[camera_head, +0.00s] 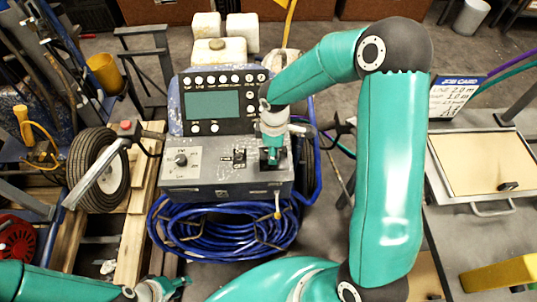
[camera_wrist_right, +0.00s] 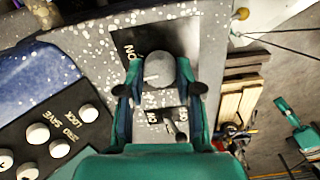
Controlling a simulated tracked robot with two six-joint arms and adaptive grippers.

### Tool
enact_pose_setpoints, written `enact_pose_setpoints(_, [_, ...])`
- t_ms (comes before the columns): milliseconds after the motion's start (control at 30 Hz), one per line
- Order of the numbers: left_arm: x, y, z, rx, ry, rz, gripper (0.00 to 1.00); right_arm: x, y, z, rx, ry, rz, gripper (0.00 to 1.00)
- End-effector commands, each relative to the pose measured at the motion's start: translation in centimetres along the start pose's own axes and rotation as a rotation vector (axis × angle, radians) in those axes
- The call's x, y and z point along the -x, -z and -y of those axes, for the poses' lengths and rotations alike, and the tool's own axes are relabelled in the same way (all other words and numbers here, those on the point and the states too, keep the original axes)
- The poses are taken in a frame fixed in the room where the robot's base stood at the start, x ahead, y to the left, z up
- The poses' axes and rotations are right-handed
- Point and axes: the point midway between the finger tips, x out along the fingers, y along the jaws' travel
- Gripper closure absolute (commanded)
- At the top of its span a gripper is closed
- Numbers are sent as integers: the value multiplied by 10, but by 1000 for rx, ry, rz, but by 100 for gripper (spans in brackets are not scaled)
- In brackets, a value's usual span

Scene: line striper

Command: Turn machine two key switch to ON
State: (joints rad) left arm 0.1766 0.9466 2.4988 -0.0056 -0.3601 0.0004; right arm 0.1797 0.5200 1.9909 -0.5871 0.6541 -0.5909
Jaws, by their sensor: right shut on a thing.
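The machine (camera_head: 228,180) is a grey speckled box with a blue-edged screen panel (camera_head: 211,102). My right gripper (camera_head: 272,155) points down at the right part of its grey top and hides what is under it in the head view. In the right wrist view my right gripper (camera_wrist_right: 158,92) has its fingers on both sides of a round grey knob (camera_wrist_right: 158,70), apparently the key switch, and is shut on it. The knob sits on a black plate with ON lettering. A small toggle lever (camera_wrist_right: 178,130) stands beside it. My left gripper (camera_head: 163,288) is low at the left, its fingers unclear.
A blue hose coil (camera_head: 222,232) hangs in front of the machine. A dial (camera_head: 181,160) is on its left part. A wheel (camera_head: 98,170) and handle stand at left. A bench with a clipboard (camera_head: 480,155) and job card (camera_head: 455,92) is at right.

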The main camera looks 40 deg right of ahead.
Motion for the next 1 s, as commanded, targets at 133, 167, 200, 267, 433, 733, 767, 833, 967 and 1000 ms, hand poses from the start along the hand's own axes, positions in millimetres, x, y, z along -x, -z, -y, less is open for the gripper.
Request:
enact_pose_setpoints(133, [-5, 0, 2, 0, 0, 0, 60, 2, 0, -6, -38, -14, -4, 100])
enact_pose_setpoints(167, [-6, 0, 2, 0, 0, 0, 60, 2, 0, -6, -46, -14, -4, 100])
enact_pose_setpoints(200, [-7, 0, 2, 0, 0, 0, 60, 2, 0, -6, -55, -14, -4, 100])
enact_pose_setpoints(267, [-9, 0, 3, 0, 0, 0, 60, 2, 0, -6, -68, -14, -4, 100])
enact_pose_setpoints(433, [-13, 0, 5, 0, 0, 0, 60, 2, 0, -6, -108, -15, -5, 100])
enact_pose_setpoints(733, [-20, 0, 7, 0, 0, 0, 60, 2, -1, -6, -175, -14, -5, 100])
enact_pose_setpoints(767, [-20, 0, 7, 0, 0, 0, 60, 2, 0, -5, -182, -14, -5, 100])
enact_pose_setpoints(833, [-22, 0, 8, 0, 0, 0, 60, 2, 0, -5, -198, -14, -5, 100])
enact_pose_setpoints(967, [-25, 0, 9, 0, 0, 0, 60, 2, 0, -6, -226, -14, -6, 100])
enact_pose_setpoints(1000, [-26, 0, 9, 0, 0, 0, 60, 2, 0, -6, -234, -14, -6, 100])
